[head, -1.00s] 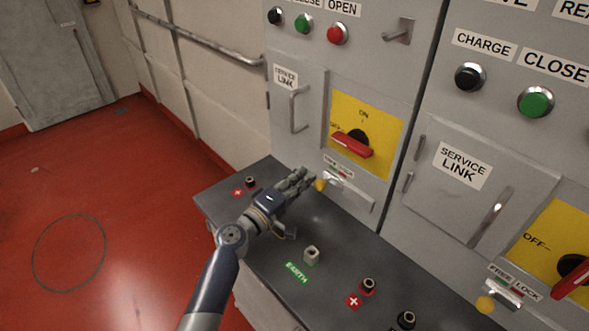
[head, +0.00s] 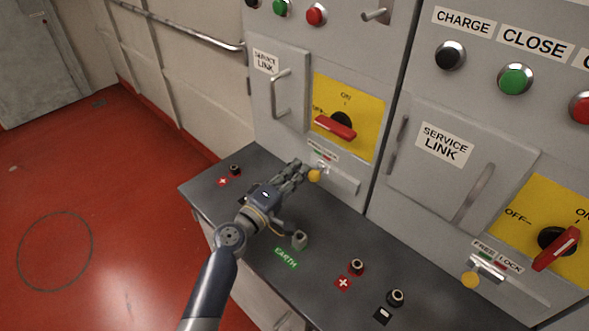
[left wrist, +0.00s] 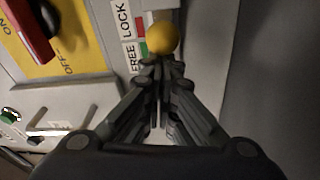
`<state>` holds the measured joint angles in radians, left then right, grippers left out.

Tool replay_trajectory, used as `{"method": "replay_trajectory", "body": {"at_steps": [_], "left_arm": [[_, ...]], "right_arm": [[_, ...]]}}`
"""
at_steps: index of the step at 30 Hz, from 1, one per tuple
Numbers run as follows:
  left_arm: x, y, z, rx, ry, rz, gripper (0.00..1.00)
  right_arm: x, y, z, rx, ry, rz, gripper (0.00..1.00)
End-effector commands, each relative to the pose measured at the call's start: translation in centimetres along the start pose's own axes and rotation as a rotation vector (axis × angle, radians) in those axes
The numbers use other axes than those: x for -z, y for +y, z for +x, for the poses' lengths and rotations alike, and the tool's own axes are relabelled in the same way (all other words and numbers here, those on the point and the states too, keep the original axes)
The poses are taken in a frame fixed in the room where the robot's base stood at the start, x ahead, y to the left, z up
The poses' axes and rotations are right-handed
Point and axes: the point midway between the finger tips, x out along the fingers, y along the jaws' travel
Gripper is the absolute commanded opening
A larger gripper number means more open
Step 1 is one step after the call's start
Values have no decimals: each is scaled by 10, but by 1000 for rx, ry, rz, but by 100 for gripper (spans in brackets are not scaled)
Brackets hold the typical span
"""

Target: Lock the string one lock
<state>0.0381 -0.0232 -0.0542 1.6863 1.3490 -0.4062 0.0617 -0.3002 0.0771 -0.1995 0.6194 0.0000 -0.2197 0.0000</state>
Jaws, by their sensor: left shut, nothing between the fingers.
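The string one lock is a small metal slide with a yellow ball knob (head: 315,175), low on the left cabinet under its yellow switch plate. In the left wrist view the knob (left wrist: 162,38) sits just beyond my fingertips, beside the FREE/LOCK label (left wrist: 132,35) with its green and red marks. The knob appears nearer the green and red boundary; I cannot tell the exact setting. My left gripper (head: 298,170) is shut and empty, its tips close to the knob's left side; contact is unclear. The red rotary handle (head: 335,126) above points toward OFF. My right gripper is out of view.
A second cabinet at right has its own yellow knob (head: 470,280) and red handle (head: 556,250). The dark ledge (head: 325,240) below carries terminals and an earth post (head: 299,241) close to my left wrist. Open red floor lies left.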

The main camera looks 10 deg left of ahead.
Motion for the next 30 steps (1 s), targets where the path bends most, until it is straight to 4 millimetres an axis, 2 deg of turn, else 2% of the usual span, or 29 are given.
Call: {"method": "replay_trajectory", "body": {"at_steps": [4, 7, 15, 21, 25, 30], "left_arm": [[-2, -1, -6, 2, -4, -1, 0], [-2, -2, -18, 3, -5, -1, 0], [0, -2, -72, 4, -2, -1, 0], [0, -2, -104, 3, -1, -2, 0], [1, -1, -115, 1, 0, -2, 0], [1, -1, -120, 0, 0, -2, 0]], "right_arm": [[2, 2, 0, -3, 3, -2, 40], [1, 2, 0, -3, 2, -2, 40], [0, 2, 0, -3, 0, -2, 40], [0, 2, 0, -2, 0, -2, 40], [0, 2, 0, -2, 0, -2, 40], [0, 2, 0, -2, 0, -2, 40]]}}
